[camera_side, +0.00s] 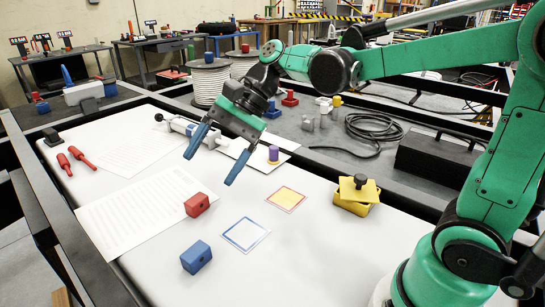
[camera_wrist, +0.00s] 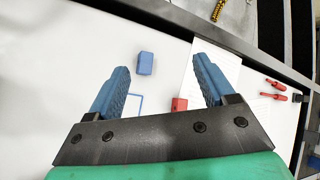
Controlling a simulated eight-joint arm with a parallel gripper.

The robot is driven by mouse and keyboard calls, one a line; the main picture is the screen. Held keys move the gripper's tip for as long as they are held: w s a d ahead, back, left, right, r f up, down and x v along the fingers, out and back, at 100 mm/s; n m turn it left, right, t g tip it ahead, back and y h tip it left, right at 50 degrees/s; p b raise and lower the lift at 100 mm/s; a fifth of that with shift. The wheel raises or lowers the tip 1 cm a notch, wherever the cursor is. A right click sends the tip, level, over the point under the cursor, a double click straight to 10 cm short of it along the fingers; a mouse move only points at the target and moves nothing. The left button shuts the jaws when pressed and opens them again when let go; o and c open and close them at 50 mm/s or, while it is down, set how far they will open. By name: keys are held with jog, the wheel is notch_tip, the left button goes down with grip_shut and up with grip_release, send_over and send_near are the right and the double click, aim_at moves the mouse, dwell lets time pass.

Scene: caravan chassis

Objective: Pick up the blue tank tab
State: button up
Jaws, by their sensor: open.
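The blue tank tab (camera_side: 196,257) is a small blue block on the white table top, near the front. In the wrist view the same blue block (camera_wrist: 146,63) shows beyond my fingers, between the lines of the two fingertips. My gripper (camera_side: 211,170) has two blue fingers spread apart with nothing between them. It hangs above the table, behind the blue block in the side view and well clear of it. The fingers also show in the wrist view (camera_wrist: 160,64), open.
A blue-outlined square (camera_side: 245,234) and a red-outlined square (camera_side: 287,199) lie to the right. A yellow box (camera_side: 355,207) stands farther right. Red-handled tools (camera_side: 78,158) lie far left.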

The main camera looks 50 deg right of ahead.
aim_at(198, 248)
jog(key=w+f+m+g+y, duration=0.1)
jog(key=f, duration=0.4)
jog(key=w+a+f+m+g+y, duration=0.1)
jog(key=f+m+y, duration=0.1)
jog(key=f, duration=0.4)
jog(key=w+f+m+g+y, duration=0.1)
jog(key=f+m+y, duration=0.1)
jog(key=f, duration=0.4)
jog(key=shift+w+a+f, duration=0.1)
jog(key=shift+a, duration=0.25)
jog(key=shift+x, duration=2.75)
jog(key=shift+c, duration=0.3)
grip_shut()
